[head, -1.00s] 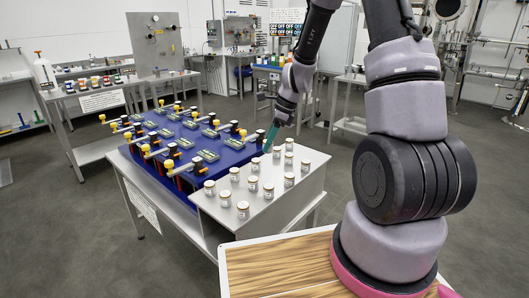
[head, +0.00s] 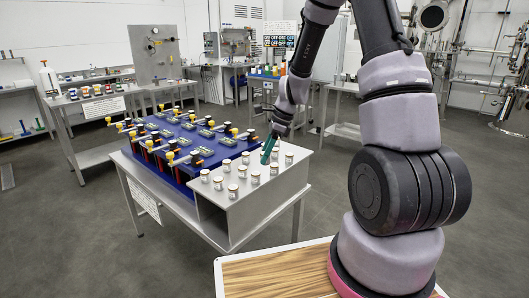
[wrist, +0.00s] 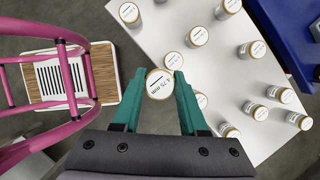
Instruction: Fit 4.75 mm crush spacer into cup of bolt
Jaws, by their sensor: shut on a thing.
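My gripper (wrist: 160,90) has teal fingers, one on each side of a small jar-like container (wrist: 159,84) whose pale lid reads "4.75 mm". The gripper is shut on this container. It looks larger than the others in the wrist view, so it seems nearer the camera; whether it clears the tabletop I cannot tell. In the head view my gripper (head: 269,150) is over the far part of the grey table (head: 225,222), and the fingers mostly hide the container. The blue tank tops (head: 182,140) carry yellow, red and black fittings; I cannot pick out the bolt's cup.
Several similar lidded containers (head: 232,191) stand on the grey table close to my gripper; some also show in the wrist view (wrist: 197,36). The blue tanks adjoin that table on its left. A side bench (head: 95,100) stands further left.

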